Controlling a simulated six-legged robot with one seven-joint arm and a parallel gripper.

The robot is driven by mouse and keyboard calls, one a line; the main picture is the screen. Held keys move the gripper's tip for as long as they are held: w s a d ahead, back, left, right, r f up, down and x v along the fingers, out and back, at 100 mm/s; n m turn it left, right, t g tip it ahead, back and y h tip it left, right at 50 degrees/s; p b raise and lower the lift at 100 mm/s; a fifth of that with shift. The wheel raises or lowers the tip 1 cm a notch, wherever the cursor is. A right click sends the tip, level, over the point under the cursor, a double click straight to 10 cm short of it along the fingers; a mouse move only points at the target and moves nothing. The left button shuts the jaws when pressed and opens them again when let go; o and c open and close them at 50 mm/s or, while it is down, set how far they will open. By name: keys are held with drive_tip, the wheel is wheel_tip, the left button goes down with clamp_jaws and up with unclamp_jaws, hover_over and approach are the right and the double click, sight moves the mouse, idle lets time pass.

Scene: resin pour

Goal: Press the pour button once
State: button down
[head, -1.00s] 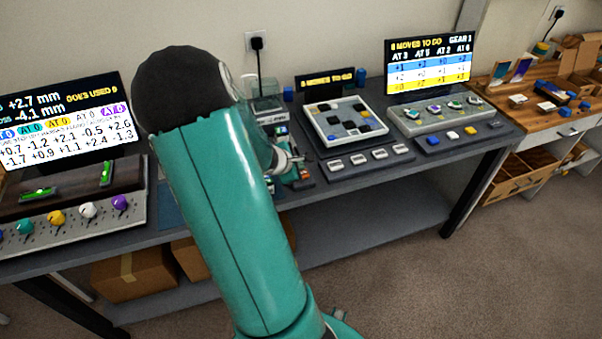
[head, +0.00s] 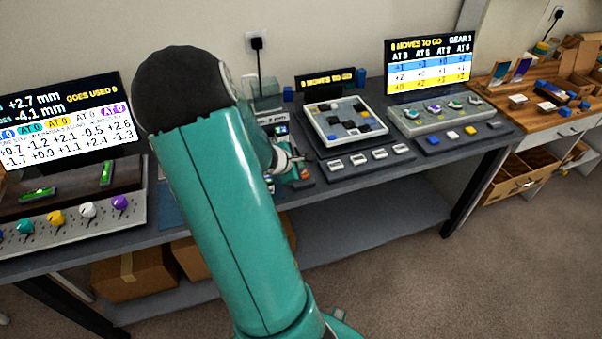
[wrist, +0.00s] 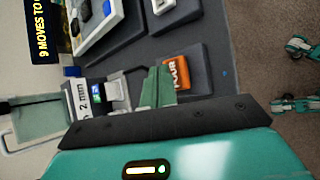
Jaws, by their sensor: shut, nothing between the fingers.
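My gripper (wrist: 158,86) shows there as green fingers, closed together and empty. The fingertips are just beside the orange button on its left in that view; whether they touch it I cannot tell. In the head view my gripper (head: 299,159) is low over the bench behind my teal arm, and a small orange-red patch (head: 305,174) shows just below it.
In the head view a tile board (head: 345,121) and a row of light switches (head: 379,154) lie to the right. A knob panel (head: 88,212) is left.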

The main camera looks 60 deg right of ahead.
drive_tip(key=shift+f, duration=0.1)
idle(0.6)
drive_tip(key=shift+f, duration=0.35)
drive_tip(key=shift+f, duration=0.45)
idle(0.8)
drive_tip(key=shift+r, duration=0.9)
drive_tip(key=shift+r, duration=2.5)
